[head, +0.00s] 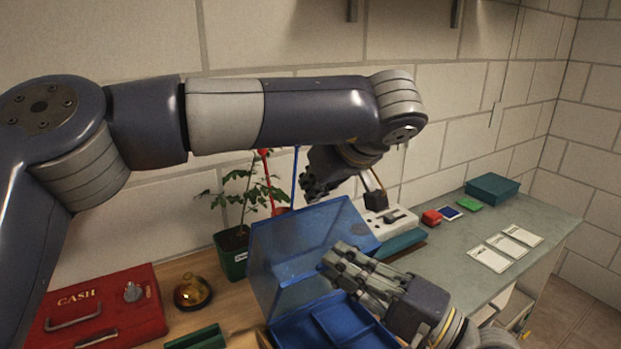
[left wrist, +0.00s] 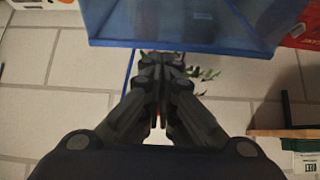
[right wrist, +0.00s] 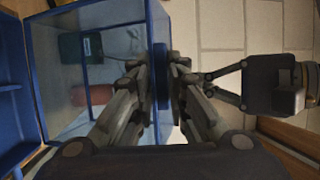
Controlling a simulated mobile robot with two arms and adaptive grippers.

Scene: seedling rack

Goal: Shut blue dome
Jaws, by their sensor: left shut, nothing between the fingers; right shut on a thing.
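The blue dome (head: 281,262) is a clear blue cover, tilted up and open above a blue tray with compartments (head: 318,330). My right gripper (head: 335,264) is at the dome's right side, shut on its edge. In the right wrist view a blue strip of the dome (right wrist: 160,75) runs between the fingers. My left gripper (head: 312,188) is shut and empty, behind and above the dome's upper edge. In the left wrist view its closed fingertips (left wrist: 162,62) point toward the dome's edge (left wrist: 180,42); whether they touch it I cannot tell.
A potted plant (head: 234,256) stands left of the dome, with a brass bell (head: 192,291) and a red cash box (head: 110,310) further left. A white power strip (head: 390,222) lies behind right. White cards (head: 489,259) lie on the grey counter, which has free room.

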